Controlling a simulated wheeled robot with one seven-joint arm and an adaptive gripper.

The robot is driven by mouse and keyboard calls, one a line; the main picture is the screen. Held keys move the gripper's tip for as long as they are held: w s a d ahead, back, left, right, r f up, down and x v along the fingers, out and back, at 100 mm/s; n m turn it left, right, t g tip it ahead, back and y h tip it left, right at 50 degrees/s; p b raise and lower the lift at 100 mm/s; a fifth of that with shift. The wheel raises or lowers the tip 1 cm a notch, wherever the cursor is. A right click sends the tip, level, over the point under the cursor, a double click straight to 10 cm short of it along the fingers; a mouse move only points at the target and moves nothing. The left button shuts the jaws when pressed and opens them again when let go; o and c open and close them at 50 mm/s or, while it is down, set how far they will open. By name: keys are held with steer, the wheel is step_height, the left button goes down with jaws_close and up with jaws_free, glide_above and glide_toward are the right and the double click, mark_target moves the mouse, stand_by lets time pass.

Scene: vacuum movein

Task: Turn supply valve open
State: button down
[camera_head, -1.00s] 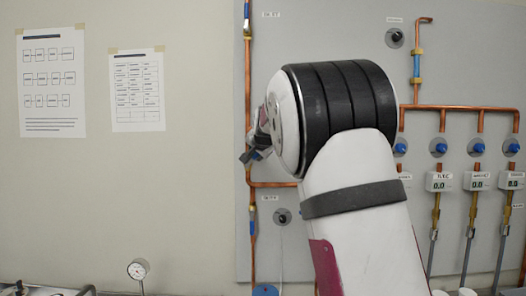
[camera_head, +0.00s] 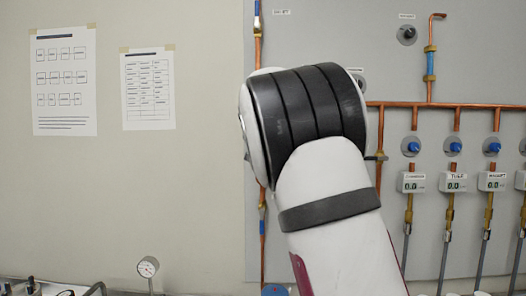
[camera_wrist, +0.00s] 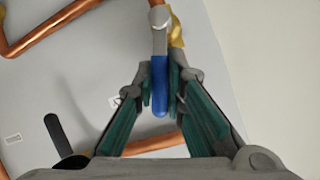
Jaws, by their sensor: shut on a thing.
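In the wrist view a valve lever (camera_wrist: 158,30) with a blue handle sleeve (camera_wrist: 160,104) runs down from a brass valve body (camera_wrist: 175,32) on copper pipe. My gripper (camera_wrist: 162,82) has its teal-padded fingers shut on both sides of the blue sleeve. The lever lies between the fingers, roughly in line with them. In the head view my arm hides the gripper and the held lever. I cannot read a label for this valve.
A grey panel (camera_head: 330,30) carries copper pipes (camera_head: 450,105), several blue knobs (camera_head: 414,147) and digital gauges (camera_head: 412,182). A black lever (camera_wrist: 54,134) sits at lower left in the wrist view. A dial gauge (camera_head: 148,267) stands low on the left. Two paper sheets (camera_head: 148,90) hang on the wall.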

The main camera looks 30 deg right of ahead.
steer(key=shift+f, duration=0.1)
steer(key=c, duration=1.6)
jaws_free()
steer(key=shift+c, duration=0.2)
